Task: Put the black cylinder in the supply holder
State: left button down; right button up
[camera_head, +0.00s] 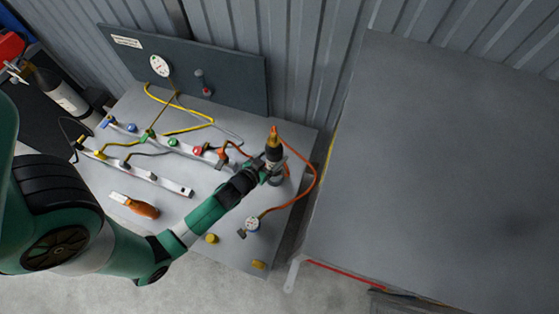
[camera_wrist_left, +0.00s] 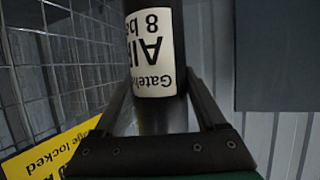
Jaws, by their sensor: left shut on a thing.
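My left gripper (camera_head: 268,170) is shut on a black cylinder (camera_head: 273,153) with an orange-brass top, near the right end of the bench. The cylinder looks about upright in the head view. In the left wrist view the black cylinder (camera_wrist_left: 155,15) stands between the fingers (camera_wrist_left: 160,105), and its white label reads upside down. A supply holder cannot be made out clearly. The gripper hides much of the cylinder's lower part, so I cannot tell whether it is seated or held above the bench. My right gripper is not in view.
The grey bench (camera_head: 150,225) carries manifold rails, an orange-handled tool (camera_head: 135,205), a small gauge (camera_head: 252,224) and brass caps. An orange hose (camera_head: 312,178) curves close around the gripper. Another dark cylinder (camera_head: 62,97) stands far left. A large grey surface (camera_head: 440,170) at right is clear.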

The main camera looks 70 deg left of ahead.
aim_at(274, 160)
pick_arm(q)
notch_tip(274, 160, down, 4)
jog(key=shift+r+b, duration=0.25)
jog(key=shift+b, duration=0.6)
jog(key=shift+f+b, duration=1.4)
jog(key=shift+f, duration=0.55)
jog(key=shift+f, duration=0.1)
grip_release()
